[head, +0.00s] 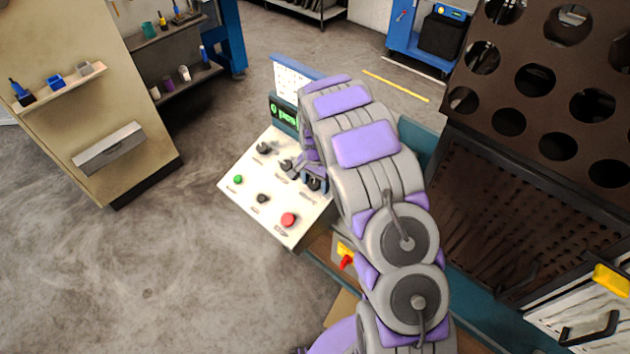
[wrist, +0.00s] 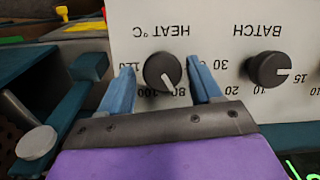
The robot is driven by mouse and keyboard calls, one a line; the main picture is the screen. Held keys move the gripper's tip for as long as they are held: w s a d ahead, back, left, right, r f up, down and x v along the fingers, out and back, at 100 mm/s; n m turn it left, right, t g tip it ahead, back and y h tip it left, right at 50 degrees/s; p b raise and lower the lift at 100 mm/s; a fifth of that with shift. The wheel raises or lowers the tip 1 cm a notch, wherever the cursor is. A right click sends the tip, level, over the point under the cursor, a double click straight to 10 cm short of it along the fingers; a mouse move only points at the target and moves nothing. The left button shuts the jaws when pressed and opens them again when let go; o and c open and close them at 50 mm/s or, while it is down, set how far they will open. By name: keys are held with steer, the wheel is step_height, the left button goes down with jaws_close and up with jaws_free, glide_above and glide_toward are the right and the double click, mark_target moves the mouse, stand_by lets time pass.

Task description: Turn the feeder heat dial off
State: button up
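The heat dial (wrist: 162,72) is a black round knob under the upside-down label "HEAT °C" on a white panel in the wrist view. Its white pointer mark points down and slightly right in that view, near the 80. My gripper (wrist: 160,66) is open, with one blue finger on each side of the dial and a visible gap to it. In the head view my gripper (head: 311,181) is at the right end of the dial row on the sloped control panel (head: 250,163), partly covering the dial there.
The batch dial (wrist: 268,69) sits right of the heat dial in the wrist view. The head view shows a red button (head: 288,219), a green button (head: 238,179) and a green-lit display (head: 283,113). A brown perforated rack (head: 535,80) stands to the right. Open floor lies left.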

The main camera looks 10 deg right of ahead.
steer(key=shift+a, duration=0.25)
steer(key=c, duration=0.9)
steer(key=n+p, duration=0.1)
steer(key=n, duration=0.1)
steer(key=n+h, duration=0.1)
steer(key=n, duration=0.1)
steer(key=shift+w+a+r+n+g+p, duration=0.1)
steer(key=shift+w+r+n+g+p, duration=0.1)
steer(key=shift+n+g+p, duration=0.2)
steer(key=shift+f+n+h+p, duration=0.15)
steer(key=shift+n+h+p, duration=0.25)
steer(key=shift+n, duration=0.8)
steer(key=n+h+p, duration=0.1)
steer(key=n, duration=0.3)
steer(key=shift+a+g, duration=0.15)
steer(key=shift+g, duration=0.15)
steer(key=o, duration=1)
